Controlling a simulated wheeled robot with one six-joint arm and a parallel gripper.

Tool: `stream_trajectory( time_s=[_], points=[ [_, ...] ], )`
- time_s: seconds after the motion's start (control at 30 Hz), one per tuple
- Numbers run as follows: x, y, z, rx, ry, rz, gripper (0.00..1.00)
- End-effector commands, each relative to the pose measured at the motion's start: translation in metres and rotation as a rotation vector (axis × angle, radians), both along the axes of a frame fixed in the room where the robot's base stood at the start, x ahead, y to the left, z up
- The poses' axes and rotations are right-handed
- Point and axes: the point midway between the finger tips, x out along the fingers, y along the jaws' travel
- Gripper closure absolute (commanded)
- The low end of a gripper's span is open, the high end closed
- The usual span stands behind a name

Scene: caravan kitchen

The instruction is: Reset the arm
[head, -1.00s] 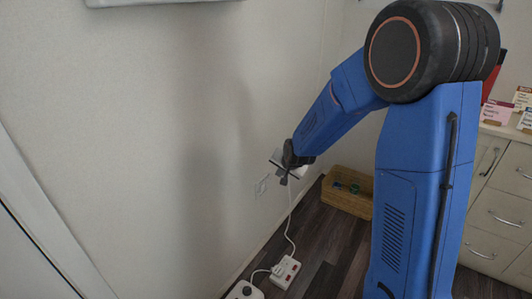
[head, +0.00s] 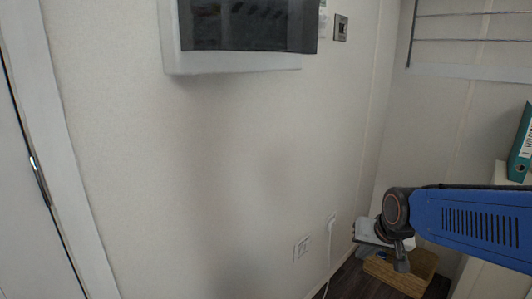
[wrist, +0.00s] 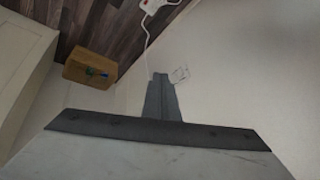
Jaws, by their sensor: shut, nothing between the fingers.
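My gripper (head: 401,264) is at the lower right of the head view, at the end of my blue arm, which reaches in from the right edge. Its dark fingers point down, in front of the wicker basket in the picture. In the wrist view my gripper (wrist: 160,82) shows its grey fingers closed together, with nothing held between them. It seems free of contact, close to the pale wall.
A wicker basket (head: 398,282) stands on the dark floor; it also shows in the wrist view (wrist: 90,70). Wall sockets (head: 302,247) with a white cable are left of my gripper. A dark-fronted wall box (head: 245,28) hangs above. A teal binder (head: 521,145) stands at right.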

Motion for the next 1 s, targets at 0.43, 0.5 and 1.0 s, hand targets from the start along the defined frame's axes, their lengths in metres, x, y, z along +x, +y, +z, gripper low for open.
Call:
stream_trajectory(
  time_s=[0.43,0.5,1.0],
  points=[
    [-0.135,-0.02,0.018,-0.118,0.063,0.147,1.0],
    [-0.151,-0.022,0.018,-0.132,0.073,0.165,1.0],
    [-0.184,-0.027,0.015,-0.161,0.096,0.202,1.0]
  ],
)
